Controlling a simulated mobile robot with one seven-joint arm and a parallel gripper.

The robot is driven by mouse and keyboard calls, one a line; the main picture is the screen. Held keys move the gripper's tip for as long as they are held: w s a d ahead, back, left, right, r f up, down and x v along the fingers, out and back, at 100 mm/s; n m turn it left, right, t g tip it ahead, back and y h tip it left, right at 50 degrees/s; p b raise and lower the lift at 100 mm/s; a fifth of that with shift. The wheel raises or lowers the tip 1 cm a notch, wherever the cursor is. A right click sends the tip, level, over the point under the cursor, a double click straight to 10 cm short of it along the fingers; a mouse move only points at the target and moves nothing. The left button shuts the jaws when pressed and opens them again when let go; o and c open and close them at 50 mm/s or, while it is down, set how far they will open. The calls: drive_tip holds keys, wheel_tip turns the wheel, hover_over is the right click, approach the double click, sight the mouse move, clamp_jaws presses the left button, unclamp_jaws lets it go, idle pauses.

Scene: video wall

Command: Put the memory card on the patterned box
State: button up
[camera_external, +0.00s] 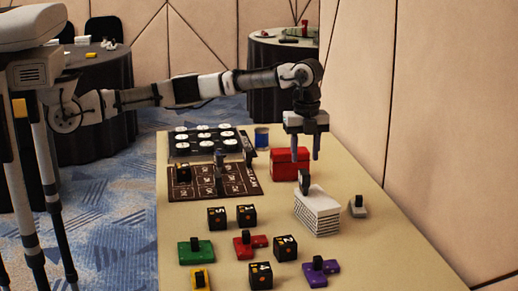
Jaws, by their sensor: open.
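A white box with fine grey stripes (322,216), the likely patterned box, stands right of the middle of the table. A small dark and grey upright piece (304,182) shows at its top left edge. It may be the memory card, but it is too small to tell, and I cannot tell if it rests on the box. My gripper (304,155) points down above and behind this piece, with its two fingers apart and nothing visible between them. A small grey piece with a black knob (358,208) lies to the right of the striped box.
A red box (287,168) sits behind the striped box, close under my gripper. A blue can (262,138) and dark boards (213,187) are farther back. Black cubes (285,247) and green (195,252), red (250,245), yellow (201,281) and purple (320,272) knobbed pieces fill the front.

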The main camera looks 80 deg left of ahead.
sight(304, 172)
wheel_tip(304, 172, up, 6)
drive_tip(key=shift+f, duration=0.1)
